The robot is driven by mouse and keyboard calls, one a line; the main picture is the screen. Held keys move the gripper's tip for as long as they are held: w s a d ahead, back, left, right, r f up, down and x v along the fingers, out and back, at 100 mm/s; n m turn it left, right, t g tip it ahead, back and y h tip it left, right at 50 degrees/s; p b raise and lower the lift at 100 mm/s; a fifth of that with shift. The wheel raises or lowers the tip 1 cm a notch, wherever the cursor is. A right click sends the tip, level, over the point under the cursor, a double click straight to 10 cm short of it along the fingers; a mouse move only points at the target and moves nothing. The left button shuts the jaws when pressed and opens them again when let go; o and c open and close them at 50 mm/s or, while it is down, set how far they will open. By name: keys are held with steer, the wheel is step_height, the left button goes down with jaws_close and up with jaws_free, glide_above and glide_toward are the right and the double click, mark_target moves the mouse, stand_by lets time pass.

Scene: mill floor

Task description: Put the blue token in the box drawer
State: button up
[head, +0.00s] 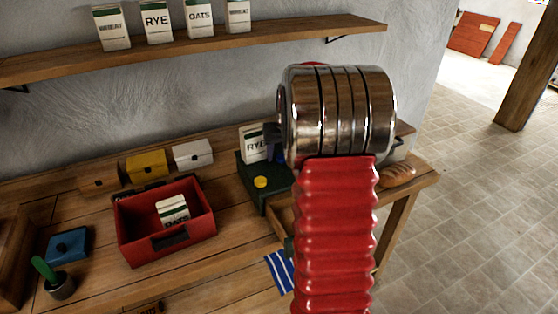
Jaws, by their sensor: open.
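My arm's red ribbed sleeve and shiny metal joint fill the right middle of the head view. They hide my gripper, and I cannot make out its fingers. I cannot pick out the blue token for certain. A dark bluish shape shows at the left edge of the metal joint, too unclear to name. A dark green box (248,178) stands on the workbench left of my arm, with a round yellow piece (260,182) on it. Its right part is hidden by my arm. I cannot tell whether it has a drawer or whether that is open.
A red bin (135,234) holds an oats packet (173,208). Behind it stand yellow (147,165) and white (193,154) boxes. A blue block (68,245) and potted green piece (60,285) are at left. Bread (397,175) lies right. A shelf (200,47) runs above.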

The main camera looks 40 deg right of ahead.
mark_target(282, 158)
steer(key=shift+c, duration=0.5)
steer(key=c, duration=1.1)
step_height(282, 158, up, 18)
stand_by(0.7)
